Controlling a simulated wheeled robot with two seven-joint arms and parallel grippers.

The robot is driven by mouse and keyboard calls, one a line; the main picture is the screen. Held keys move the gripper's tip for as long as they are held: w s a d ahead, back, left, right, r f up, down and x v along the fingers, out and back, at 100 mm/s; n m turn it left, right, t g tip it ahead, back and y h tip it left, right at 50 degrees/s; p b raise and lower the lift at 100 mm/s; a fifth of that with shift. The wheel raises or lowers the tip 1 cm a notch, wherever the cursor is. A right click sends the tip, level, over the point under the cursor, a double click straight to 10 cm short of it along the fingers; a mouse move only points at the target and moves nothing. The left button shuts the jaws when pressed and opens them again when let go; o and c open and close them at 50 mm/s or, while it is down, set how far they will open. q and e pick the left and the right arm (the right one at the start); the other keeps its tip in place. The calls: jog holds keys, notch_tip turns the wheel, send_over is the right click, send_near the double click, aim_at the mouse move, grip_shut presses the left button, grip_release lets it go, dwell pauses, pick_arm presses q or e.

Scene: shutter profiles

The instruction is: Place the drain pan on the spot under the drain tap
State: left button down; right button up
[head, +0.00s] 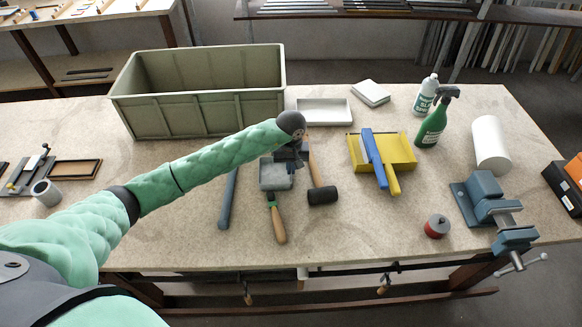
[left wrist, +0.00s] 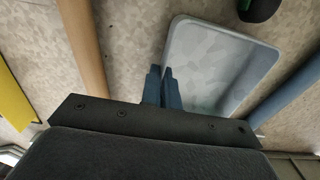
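A small grey rectangular pan (head: 274,176), which I take for the drain pan, lies near the middle of the workbench. It also shows in the left wrist view (left wrist: 222,62), with a pale mottled floor and rounded corners. My left gripper (head: 290,158) is at its back right edge. In the left wrist view the two fingers of my left gripper (left wrist: 161,88) are close together, one on each side of the pan's rim. I see no gap between pan and bench. My right gripper is not in view. No drain tap or marked spot can be made out.
A blue bar (head: 228,198), a wooden-handled brush (head: 278,222) and a black mallet (head: 322,195) lie close around the pan. A large green-grey crate (head: 200,112) stands behind. A yellow dustpan (head: 402,152) and a vise (head: 490,205) are right.

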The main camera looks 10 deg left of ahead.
pick_arm(q)
jog(key=c, duration=1.7)
grip_release()
jog(key=shift+f, duration=0.1)
